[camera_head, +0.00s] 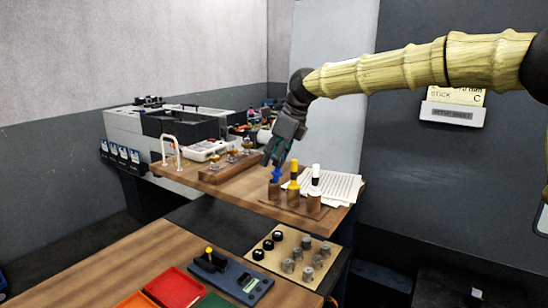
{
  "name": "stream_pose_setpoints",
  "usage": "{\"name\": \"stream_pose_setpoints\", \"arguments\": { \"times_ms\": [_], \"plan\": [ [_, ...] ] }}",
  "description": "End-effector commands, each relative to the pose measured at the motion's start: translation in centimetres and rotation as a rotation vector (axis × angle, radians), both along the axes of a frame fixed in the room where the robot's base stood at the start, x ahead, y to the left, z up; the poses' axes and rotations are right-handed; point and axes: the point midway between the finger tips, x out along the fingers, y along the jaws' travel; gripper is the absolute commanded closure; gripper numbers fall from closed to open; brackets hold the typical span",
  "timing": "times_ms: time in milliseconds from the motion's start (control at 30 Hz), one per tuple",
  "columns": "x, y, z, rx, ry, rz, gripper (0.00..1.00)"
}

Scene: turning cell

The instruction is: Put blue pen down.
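The blue pen (276,175) stands at the left block of a brown wooden pen stand (297,205) on the far table, its lower end at or in the block's top. My gripper (272,162) points down right above the blue pen, coming from the arm at the upper right. Its fingertips overlap the pen's top in this view; whether they touch or hold it, I cannot tell. A yellow pen (294,172) and a white pen with a black band (315,173) stand upright in the blocks to the right.
Papers (340,187) lie behind the stand. A wooden rack with brass parts (230,162) is to the left. A plate with knobs (290,255), a dark blue device (230,275) and a red tray (173,287) are in front. A grey machine (170,130) stands behind.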

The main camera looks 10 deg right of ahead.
Motion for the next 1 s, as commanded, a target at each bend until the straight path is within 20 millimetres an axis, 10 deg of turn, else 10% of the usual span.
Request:
{"name": "stream_pose_setpoints", "arguments": {
  "times_ms": [367, 1000],
  "plan": [
    [-0.2, -0.3, 1.0, 0.003, -0.003, 0.000, 0.63],
    [-2.4, -3.4, 10.3, 0.002, -0.004, -0.001, 0.63]
  ]
}}
